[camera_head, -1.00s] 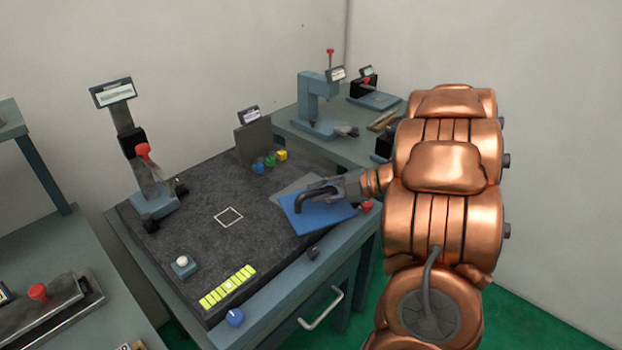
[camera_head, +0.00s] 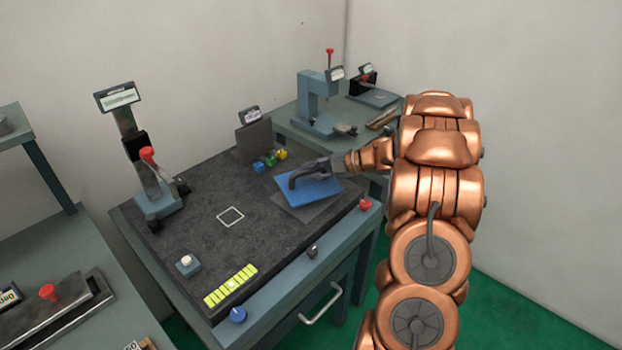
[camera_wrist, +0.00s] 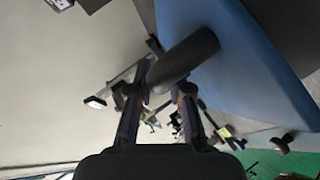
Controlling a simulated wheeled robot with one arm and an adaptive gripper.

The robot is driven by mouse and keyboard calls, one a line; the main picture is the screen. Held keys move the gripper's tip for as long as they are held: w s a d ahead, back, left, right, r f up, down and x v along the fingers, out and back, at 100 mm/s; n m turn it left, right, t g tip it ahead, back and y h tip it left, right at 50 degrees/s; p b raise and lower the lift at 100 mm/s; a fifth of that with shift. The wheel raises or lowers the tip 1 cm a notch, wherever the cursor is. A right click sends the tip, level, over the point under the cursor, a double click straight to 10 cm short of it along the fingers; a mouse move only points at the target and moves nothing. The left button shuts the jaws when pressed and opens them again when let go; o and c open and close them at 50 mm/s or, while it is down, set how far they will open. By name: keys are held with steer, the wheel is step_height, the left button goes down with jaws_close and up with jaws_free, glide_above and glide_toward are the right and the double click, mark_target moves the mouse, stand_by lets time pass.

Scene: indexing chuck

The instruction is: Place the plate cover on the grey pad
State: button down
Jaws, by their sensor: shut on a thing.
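The plate cover (camera_head: 318,188) is a flat blue plate with a dark bent handle (camera_head: 295,180). My gripper (camera_head: 322,168) is shut on the handle, reaching in from the right. The grey pad (camera_head: 304,209) lies on the dark bench top, and the cover hides its far part. The cover appears shifted toward the back of the pad; whether it touches the pad or hovers is unclear. In the wrist view the handle (camera_wrist: 185,57) crosses between the fingers, with the blue plate (camera_wrist: 250,70) to the right.
Blue, green and yellow small pieces (camera_head: 270,161) sit just behind the cover, before an upright grey panel (camera_head: 254,141). A red knob (camera_head: 365,204) is at the right edge. A lever stand (camera_head: 150,185) stands left. The bench middle around a white square outline (camera_head: 230,217) is clear.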

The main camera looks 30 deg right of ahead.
mark_target(311, 181)
step_height(311, 181, down, 2)
steer(key=shift+w+f+p, duration=0.15)
steer(key=shift+f+p, duration=0.05)
steer(key=shift+p, duration=0.4)
steer(key=shift+f, duration=0.55)
steer(key=shift+f, duration=0.2)
steer(key=c, duration=1.1)
jaws_free()
steer(key=shift+r, duration=0.1)
steer(key=shift+r, duration=0.1)
